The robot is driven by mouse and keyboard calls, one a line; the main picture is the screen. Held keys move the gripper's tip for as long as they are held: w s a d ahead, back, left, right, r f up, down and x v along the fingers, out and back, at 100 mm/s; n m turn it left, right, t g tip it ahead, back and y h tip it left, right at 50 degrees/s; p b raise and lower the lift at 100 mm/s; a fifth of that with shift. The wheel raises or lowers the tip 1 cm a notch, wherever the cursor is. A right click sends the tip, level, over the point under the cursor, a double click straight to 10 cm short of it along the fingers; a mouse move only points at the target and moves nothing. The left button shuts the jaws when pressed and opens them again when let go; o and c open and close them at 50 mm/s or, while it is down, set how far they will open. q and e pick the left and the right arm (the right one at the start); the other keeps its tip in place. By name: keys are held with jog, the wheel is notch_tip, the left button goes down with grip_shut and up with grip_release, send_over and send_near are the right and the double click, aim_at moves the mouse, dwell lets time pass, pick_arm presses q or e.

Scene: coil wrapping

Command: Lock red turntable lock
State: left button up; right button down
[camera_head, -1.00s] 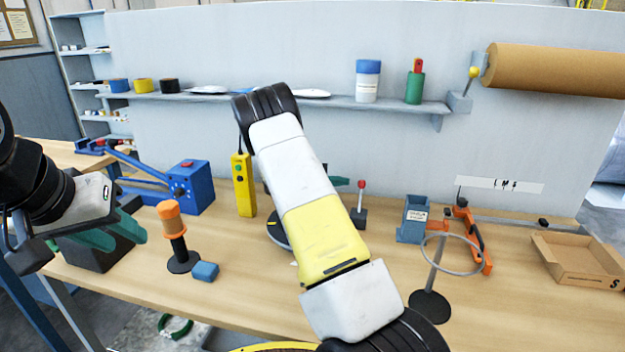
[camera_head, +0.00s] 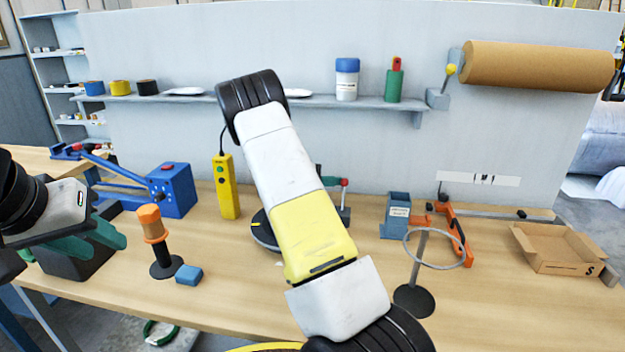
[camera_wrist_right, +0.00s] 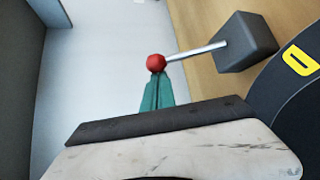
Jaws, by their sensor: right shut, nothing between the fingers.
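The red turntable lock is a red ball knob (camera_head: 343,182) on a thin metal rod rising from a dark block, beside the round dark turntable (camera_head: 262,232). In the right wrist view the red knob (camera_wrist_right: 156,62) lies right at the tips of my right gripper (camera_wrist_right: 157,90), whose green fingers are shut and empty; I cannot tell whether they touch it. The rod runs from the knob to the dark block (camera_wrist_right: 246,42). In the head view my right arm hides most of that gripper and part of the turntable. My left gripper (camera_head: 105,235) hangs over the left table side.
An orange-handled tool (camera_head: 151,225) and a blue block (camera_head: 189,275) stand at front left. A yellow control box (camera_head: 225,187) is left of the turntable. A ring stand (camera_head: 414,300), orange clamp (camera_head: 452,230) and cardboard tray (camera_head: 560,250) are right.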

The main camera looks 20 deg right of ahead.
jog(key=shift+s+a+r+t+h, duration=0.2)
jog(key=shift+s+a+t+h, duration=0.1)
jog(key=shift+s+h, duration=0.1)
jog(key=shift+s+a+r+m+t+h, duration=0.2)
jog(key=shift+s+a+m+h, duration=0.3)
jog(key=shift+s+m+h, duration=0.3)
jog(key=shift+s+a+r+m+t+h, duration=0.1)
jog(key=shift+s+a+m+t+h, duration=0.1)
jog(key=shift+s+a+m+h, duration=0.45)
jog(key=shift+s+a+r+m+t+h, duration=0.1)
jog(key=shift+s+a+m+t+h, duration=0.15)
jog(key=shift+s+m+h, duration=0.7)
jog(key=shift+s+a, duration=0.1)
jog(key=shift+s, duration=0.05)
jog(key=s+a+r, duration=0.2)
jog(key=s+a, duration=0.2)
jog(key=s, duration=0.3)
jog(key=s+a+r, duration=0.3)
jog(key=s+a, duration=0.1)
jog(key=s, duration=0.2)
jog(key=shift+s+a, duration=0.15)
jog(key=shift+s, duration=0.2)
